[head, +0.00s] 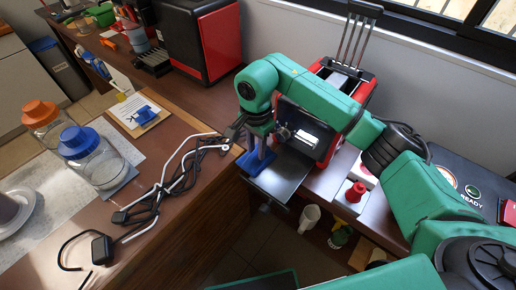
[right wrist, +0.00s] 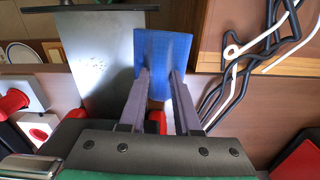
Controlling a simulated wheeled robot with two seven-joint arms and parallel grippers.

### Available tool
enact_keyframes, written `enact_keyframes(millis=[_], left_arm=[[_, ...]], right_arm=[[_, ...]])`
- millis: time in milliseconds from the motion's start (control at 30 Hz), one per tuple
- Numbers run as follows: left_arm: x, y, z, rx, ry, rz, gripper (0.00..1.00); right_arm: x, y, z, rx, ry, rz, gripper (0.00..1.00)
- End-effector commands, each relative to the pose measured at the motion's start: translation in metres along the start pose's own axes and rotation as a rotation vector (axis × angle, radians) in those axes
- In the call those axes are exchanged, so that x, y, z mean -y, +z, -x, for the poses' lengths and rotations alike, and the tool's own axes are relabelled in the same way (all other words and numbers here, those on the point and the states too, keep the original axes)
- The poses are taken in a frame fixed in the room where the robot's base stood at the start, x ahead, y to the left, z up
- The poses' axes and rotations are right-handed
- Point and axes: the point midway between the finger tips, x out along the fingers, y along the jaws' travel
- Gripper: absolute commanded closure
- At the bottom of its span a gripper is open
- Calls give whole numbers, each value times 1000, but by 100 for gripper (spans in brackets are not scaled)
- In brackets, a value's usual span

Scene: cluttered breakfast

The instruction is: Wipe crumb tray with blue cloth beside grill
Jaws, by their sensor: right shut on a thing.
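The blue cloth (right wrist: 163,48) is held between the fingers of my right gripper (right wrist: 160,76) in the right wrist view. In the head view the cloth (head: 253,164) shows below my right gripper (head: 260,154), at the left edge of the crumb tray. The crumb tray (head: 282,181) is a flat grey metal sheet sticking out in front of the red and black grill (head: 322,150). In the right wrist view the tray (right wrist: 105,85) has small pale crumbs, left of the cloth. Whether the cloth touches the tray is unclear. My left gripper is out of view.
Tangled black and white cables (head: 178,178) lie on the counter left of the tray. Jars with orange (head: 40,116) and blue (head: 82,144) lids stand further left. A red-topped item (head: 354,193) stands right of the tray. The floor opens below the tray's front.

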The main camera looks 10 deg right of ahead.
Motion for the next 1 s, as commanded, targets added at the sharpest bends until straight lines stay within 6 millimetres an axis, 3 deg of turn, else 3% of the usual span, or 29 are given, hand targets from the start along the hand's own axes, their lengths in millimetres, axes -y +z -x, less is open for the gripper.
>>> enact_keyframes(millis=[400, 733, 1000], left_arm=[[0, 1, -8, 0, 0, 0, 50], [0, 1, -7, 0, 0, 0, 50], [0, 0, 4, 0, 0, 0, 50]], right_arm=[[23, 2, -1, 0, -1, 0, 100], [24, 2, 1, -1, -1, 0, 100], [24, 1, 16, -2, 0, 0, 100]])
